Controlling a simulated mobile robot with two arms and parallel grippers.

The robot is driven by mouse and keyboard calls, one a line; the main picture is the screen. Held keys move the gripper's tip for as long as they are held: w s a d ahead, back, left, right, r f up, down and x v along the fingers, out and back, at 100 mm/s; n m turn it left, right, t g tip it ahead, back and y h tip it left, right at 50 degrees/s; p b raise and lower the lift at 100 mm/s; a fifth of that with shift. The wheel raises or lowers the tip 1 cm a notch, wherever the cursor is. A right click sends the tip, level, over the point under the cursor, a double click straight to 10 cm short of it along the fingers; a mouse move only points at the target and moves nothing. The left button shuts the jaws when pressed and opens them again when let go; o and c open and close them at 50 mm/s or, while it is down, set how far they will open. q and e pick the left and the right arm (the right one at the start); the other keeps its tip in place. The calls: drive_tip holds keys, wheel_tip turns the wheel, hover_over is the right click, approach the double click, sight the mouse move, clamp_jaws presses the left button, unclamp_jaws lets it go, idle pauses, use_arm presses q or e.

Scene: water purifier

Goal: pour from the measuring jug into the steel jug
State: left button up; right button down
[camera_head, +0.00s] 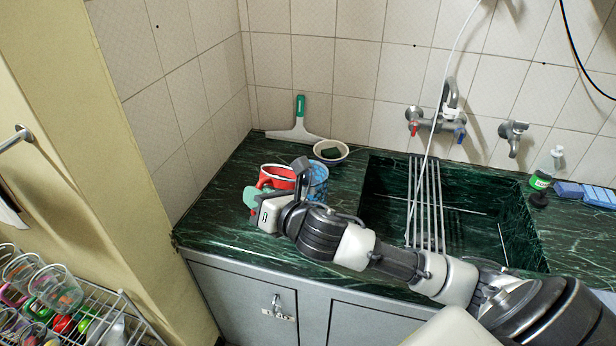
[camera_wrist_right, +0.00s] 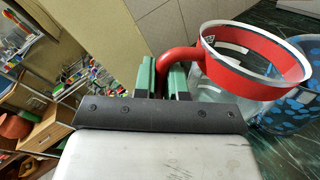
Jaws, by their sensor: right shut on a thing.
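The measuring jug has a red rim and red handle and a clear body. It stands out at the counter's left part in the head view (camera_head: 277,170) and at upper right in the right wrist view (camera_wrist_right: 255,80). My right gripper (camera_wrist_right: 163,78) is shut on its red handle, with green fingers on both sides. The jug looks nearly upright; its base is hidden. A blue patterned vessel (camera_head: 319,181) is just right of the jug, partly covered by my arm; it also shows in the wrist view (camera_wrist_right: 296,106). I cannot make out a plain steel jug. My left gripper is not in view.
The sink (camera_head: 468,198) with a rod rack is right, below the taps (camera_head: 437,124). A dish rack (camera_head: 100,312) stands lower left. Walls close the corner.

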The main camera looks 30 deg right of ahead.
drive_tip(key=s+a+f+n+b, duration=0.1)
drive_tip(key=a+f+n+b, duration=0.1)
drive_tip(key=f, duration=0.3)
drive_tip(key=a+f+n+t+b, duration=0.1)
drive_tip(key=a+f+n+b, duration=0.1)
drive_tip(key=f+n+b, duration=0.1)
drive_tip(key=shift+s+f+b, duration=0.4)
drive_tip(key=shift+f+b, duration=0.45)
drive_tip(key=shift+f, duration=0.1)
